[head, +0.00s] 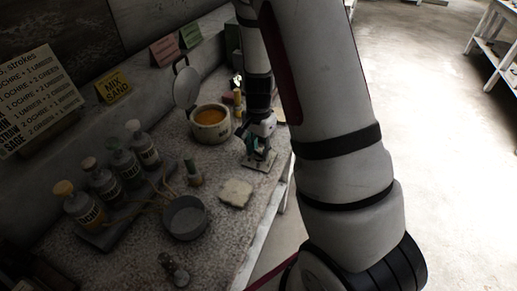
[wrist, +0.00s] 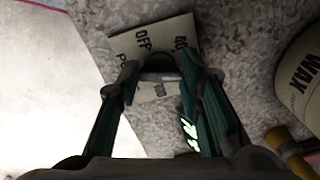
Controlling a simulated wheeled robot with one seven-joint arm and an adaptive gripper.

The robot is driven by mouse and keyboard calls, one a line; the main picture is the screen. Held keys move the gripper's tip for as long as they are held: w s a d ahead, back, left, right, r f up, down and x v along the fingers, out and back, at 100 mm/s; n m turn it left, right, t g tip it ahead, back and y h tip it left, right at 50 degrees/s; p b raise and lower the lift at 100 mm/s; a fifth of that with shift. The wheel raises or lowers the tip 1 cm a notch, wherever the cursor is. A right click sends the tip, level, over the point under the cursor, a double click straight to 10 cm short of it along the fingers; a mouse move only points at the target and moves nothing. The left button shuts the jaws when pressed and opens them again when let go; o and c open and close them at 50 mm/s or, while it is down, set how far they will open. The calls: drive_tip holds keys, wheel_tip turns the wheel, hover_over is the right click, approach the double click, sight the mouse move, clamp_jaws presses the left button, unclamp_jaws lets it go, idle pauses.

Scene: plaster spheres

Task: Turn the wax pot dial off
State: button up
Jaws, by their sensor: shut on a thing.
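The wax pot (head: 210,130) is a pale round pot with orange wax in it, standing on the speckled bench in the head view. Its side, marked WAX, shows at the right edge of the wrist view (wrist: 306,75). A beige dial plate (wrist: 125,45) lies on the bench beside the pot, with OFF, 40 and other partly hidden marks. My gripper (wrist: 160,75) points down over this plate, its fingers shut on the dark dial (wrist: 158,62). The fingers hide much of the dial, and I cannot tell its setting. The gripper also shows in the head view (head: 258,150).
A grey bowl (head: 185,217), a pale square slab (head: 236,193) and several corked bottles (head: 120,158) stand on the bench to the left. A round lid (head: 186,87) stands behind the pot. The bench edge is close to the gripper, with open floor (head: 430,110) beyond.

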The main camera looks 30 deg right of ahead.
drive_tip(key=n, duration=0.3)
drive_tip(key=shift+n, duration=0.4)
drive_tip(key=n, duration=0.3)
drive_tip(key=shift+s+d+n, duration=0.1)
drive_tip(key=shift+n, duration=0.2)
drive_tip(key=n, duration=0.3)
drive_tip(key=shift+n, duration=0.4)
drive_tip(key=n+p, duration=0.1)
drive_tip(key=n, duration=0.2)
drive_tip(key=shift+d+r+n, duration=0.1)
drive_tip(key=shift+n, duration=0.2)
drive_tip(key=n+p, duration=0.2)
drive_tip(key=n, duration=0.3)
drive_tip(key=shift+d, duration=0.1)
drive_tip(key=shift+n+p, duration=0.85)
drive_tip(key=shift+n, duration=1.55)
